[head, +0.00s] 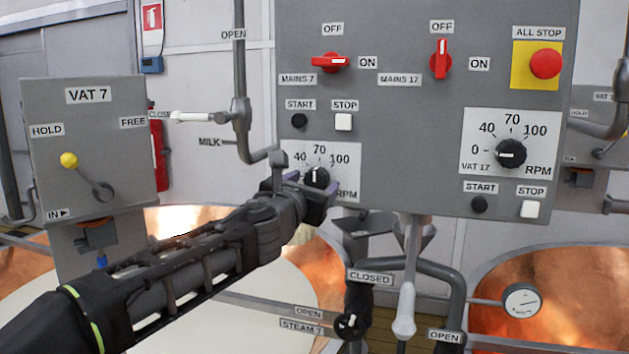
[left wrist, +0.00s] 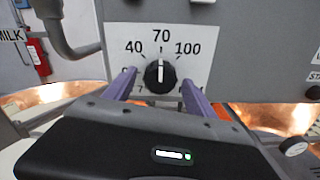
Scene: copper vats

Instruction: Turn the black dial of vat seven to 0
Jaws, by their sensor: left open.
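The black dial (head: 317,175) of the left RPM scale sits under the MAINS 7 switch on the grey panel. In the left wrist view the dial (left wrist: 160,77) shows its white mark pointing up, at about 70. My left gripper (head: 310,187) is open in front of it, with one purple finger on each side of the dial. In the left wrist view the fingers (left wrist: 162,90) look apart from the dial. The 0 and the vat label of this scale are largely hidden by the gripper. My right gripper is not in view.
A similar dial (head: 510,153), marked VAT 17, is on the right of the panel. START (head: 299,120) and STOP (head: 343,122) buttons sit just above the left scale. A yellow-knobbed lever (head: 69,160) is on the VAT 7 box. Pipes and a funnel lie below the panel.

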